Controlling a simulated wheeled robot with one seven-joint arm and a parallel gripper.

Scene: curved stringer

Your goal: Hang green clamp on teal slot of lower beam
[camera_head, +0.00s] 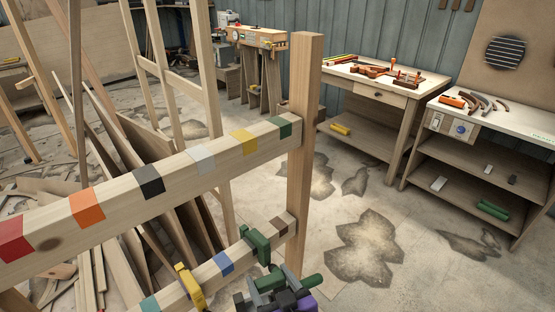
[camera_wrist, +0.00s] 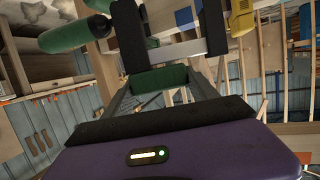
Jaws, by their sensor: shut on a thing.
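The green clamp (camera_head: 257,243) is at the lower beam (camera_head: 205,272), its upper green part against the beam between the blue and brown marks. Whether it bears on the beam is unclear. My gripper (camera_head: 270,287) is shut on the clamp beside the beam's near side. In the wrist view, my gripper (camera_wrist: 172,35) has dark fingers around the clamp's grey bar, with a green part (camera_wrist: 160,78) between them and the green handle (camera_wrist: 65,36) at left. The teal slot (camera_head: 150,303) is at the bottom edge, left of a yellow clamp (camera_head: 189,285) hanging on the beam.
The upper beam (camera_head: 120,188), with several coloured marks, runs above the lower one. A wooden post (camera_head: 302,150) stands at their right end. The blue slot (camera_head: 222,262) lies between the two clamps. Planks lean behind at left; floor at right is open.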

